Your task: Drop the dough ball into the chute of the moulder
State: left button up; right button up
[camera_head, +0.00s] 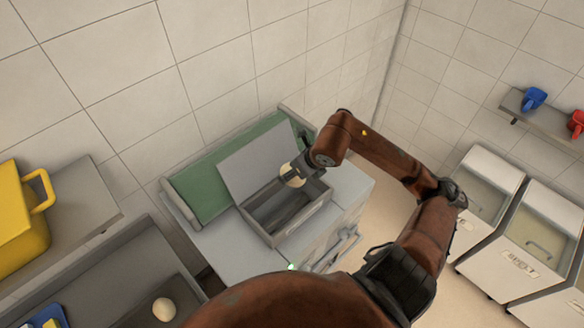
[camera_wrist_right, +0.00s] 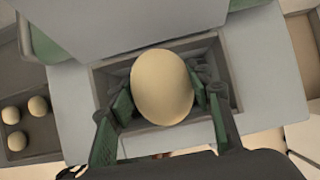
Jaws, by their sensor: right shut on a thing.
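My right gripper (camera_head: 293,171) is shut on a pale, round dough ball (camera_head: 291,179). It holds the ball over the open top of the moulder's grey, rectangular chute (camera_head: 266,229), near the upright grey plate behind it. In the right wrist view, the dough ball (camera_wrist_right: 162,86) sits between the green-padded fingers and covers the middle of the chute (camera_wrist_right: 104,80). The chute's rim shows around the ball. The moulder (camera_head: 207,188) has a green belt behind the chute and a grey body. My left gripper is not in view.
Another dough ball (camera_head: 164,309) lies in the dark tray at lower left; three balls (camera_wrist_right: 37,106) show at left in the wrist view. A yellow container (camera_head: 20,222) stands left. White bins (camera_head: 505,265) and a shelf with blue (camera_head: 533,98) and red scoops are right.

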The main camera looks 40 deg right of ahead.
jog(key=shift+s+f, duration=0.1)
jog(key=shift+f, duration=0.85)
jog(key=shift+f+b, duration=0.15)
jog(key=shift+b, duration=0.15)
jog(key=o, duration=0.8)
jog(key=shift+o, duration=2.6)
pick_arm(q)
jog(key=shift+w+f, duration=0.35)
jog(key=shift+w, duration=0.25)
pick_arm(e)
jog(key=v, duration=1.2)
